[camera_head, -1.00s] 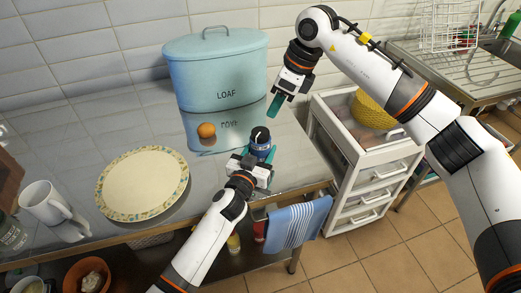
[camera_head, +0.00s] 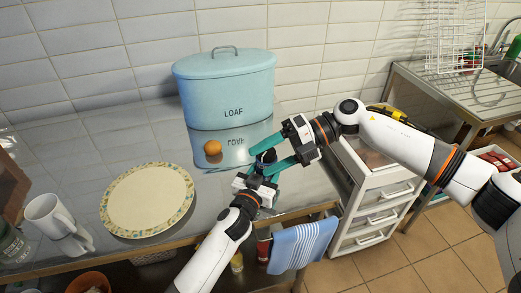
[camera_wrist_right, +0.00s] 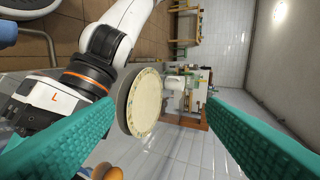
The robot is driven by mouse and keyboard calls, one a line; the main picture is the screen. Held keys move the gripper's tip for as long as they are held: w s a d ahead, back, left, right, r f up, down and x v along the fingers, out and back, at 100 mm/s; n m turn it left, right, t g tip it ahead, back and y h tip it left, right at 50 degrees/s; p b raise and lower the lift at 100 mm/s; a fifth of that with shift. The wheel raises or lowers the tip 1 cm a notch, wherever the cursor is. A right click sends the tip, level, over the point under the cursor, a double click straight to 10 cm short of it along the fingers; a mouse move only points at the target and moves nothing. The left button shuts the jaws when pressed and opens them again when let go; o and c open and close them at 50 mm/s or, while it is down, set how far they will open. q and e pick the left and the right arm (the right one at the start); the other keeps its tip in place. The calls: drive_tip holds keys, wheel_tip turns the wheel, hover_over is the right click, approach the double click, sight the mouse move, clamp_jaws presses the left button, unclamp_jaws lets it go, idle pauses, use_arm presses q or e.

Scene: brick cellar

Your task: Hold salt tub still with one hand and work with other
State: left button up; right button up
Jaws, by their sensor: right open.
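The salt tub (camera_head: 267,156), a small blue tub with a dark top, stands on the grey counter, mostly hidden by my grippers in the head view. My left gripper (camera_head: 262,178) comes from the front and is closed around its lower part. My right gripper (camera_head: 259,160) is open, its two green fingers reaching from the right on either side of the tub's top. In the right wrist view the open fingers (camera_wrist_right: 161,100) have a wide gap with nothing held between them. The tub is not clear in that view.
A blue LOAF bin (camera_head: 225,95) stands behind, with an orange-brown egg or ball (camera_head: 213,148) in front of it. A cream plate (camera_head: 147,199) and a white mug (camera_head: 48,215) are to the left. A white drawer cart (camera_head: 372,218) is right of the counter.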

drive_tip(key=m+y, duration=0.2)
drive_tip(key=m, duration=0.2)
drive_tip(key=m+t+y, duration=0.2)
drive_tip(key=m+t, duration=0.9)
drive_tip(key=m, duration=1.1)
approach(267, 154)
drive_tip(key=w, duration=0.1)
drive_tip(key=x, duration=1.2)
drive_tip(key=shift+f, duration=0.15)
drive_tip(key=c, duration=1)
drive_tip(key=shift+g, duration=0.3)
